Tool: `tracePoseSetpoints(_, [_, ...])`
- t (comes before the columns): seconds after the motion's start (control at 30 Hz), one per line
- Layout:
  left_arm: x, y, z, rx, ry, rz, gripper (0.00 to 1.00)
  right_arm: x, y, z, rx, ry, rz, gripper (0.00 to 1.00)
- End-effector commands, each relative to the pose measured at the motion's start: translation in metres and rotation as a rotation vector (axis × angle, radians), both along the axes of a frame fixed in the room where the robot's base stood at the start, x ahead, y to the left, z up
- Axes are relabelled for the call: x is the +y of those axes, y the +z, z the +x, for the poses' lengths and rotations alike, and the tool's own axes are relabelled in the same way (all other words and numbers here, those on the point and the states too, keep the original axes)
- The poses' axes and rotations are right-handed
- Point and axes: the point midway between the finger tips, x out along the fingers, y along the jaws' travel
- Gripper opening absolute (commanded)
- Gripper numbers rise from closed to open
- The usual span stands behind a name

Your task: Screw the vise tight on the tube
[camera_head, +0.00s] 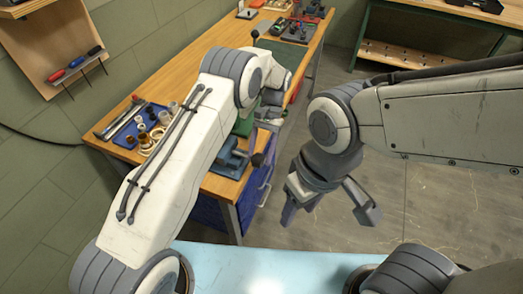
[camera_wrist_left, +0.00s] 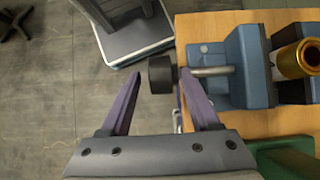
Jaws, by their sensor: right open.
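The blue vise (camera_head: 229,160) stands on the wooden bench near its front edge; it also shows in the left wrist view (camera_wrist_left: 243,65). Its steel screw rod (camera_wrist_left: 212,71) ends in a black knob (camera_wrist_left: 160,75). A gold tube (camera_wrist_left: 299,60) sits at the vise's jaws, at the right of the wrist view; I cannot tell how firmly it is gripped. My left gripper (camera_wrist_left: 158,72) is open, with its two fingers on either side of the knob, the right finger closer to it. My right gripper (camera_head: 328,212) is open and empty above the floor.
A blue tray (camera_head: 140,125) with rings and tools lies on the bench left of my left arm. A green object (camera_wrist_left: 285,160) lies near the vise. A tool rack (camera_head: 60,45) hangs on the wall. Open floor (camera_head: 420,215) lies right of the bench.

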Motion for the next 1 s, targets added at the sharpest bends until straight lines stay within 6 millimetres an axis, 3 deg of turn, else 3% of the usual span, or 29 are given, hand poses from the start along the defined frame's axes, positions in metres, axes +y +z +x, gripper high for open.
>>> tracePoseSetpoints(0.17, [-0.003,0.009,0.009,-0.005,-0.001,-0.001,0.62,0.0,-0.007,0.0,0.0,0.0,0.0,0.54])
tracePoseSetpoints(0.57, [-0.015,0.06,0.044,-0.005,-0.001,-0.002,0.62,0.0,-0.025,0.0,0.0,0.001,0.0,0.54])
tracePoseSetpoints(0.7, [-0.017,0.074,0.051,-0.002,-0.001,-0.001,0.62,0.0,-0.013,0.0,0.0,0.001,0.0,0.54])
tracePoseSetpoints(1.0, [-0.02,0.084,0.057,-0.001,-0.001,-0.001,0.62,0.0,-0.005,0.0,0.0,0.0,0.0,0.54])
